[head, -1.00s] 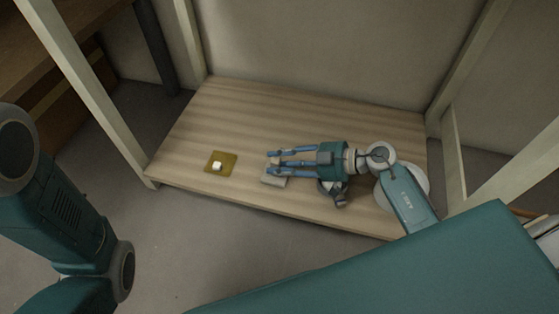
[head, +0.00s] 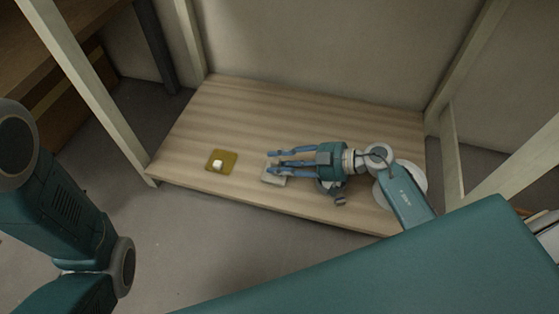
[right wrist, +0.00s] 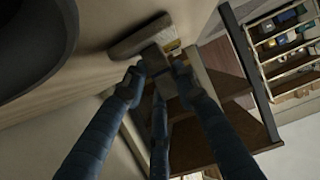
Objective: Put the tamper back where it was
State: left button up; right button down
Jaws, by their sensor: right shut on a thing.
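The tamper, as I take it, is a pale grey block (head: 274,177) at the fingertips of my right gripper (head: 270,160), low over the wooden shelf board. In the right wrist view its long pale head (right wrist: 138,40) lies just beyond the fingertips of the same gripper (right wrist: 157,74). The gripper is shut on it; its grip is partly hidden by the fingers. I cannot tell whether the block touches the board. My left gripper is out of view; only part of the left arm shows at the left.
A yellow-brown square mat (head: 229,156) with a small white block (head: 217,164) on it lies left of the tamper. The wooden board (head: 300,110) is clear behind my gripper. Pale posts (head: 90,85) stand at its sides. A wall closes the back.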

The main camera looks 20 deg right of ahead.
jog(key=shift+f, duration=0.15)
jog(key=c, duration=1.3)
grip_release()
jog(key=shift+f, duration=0.1)
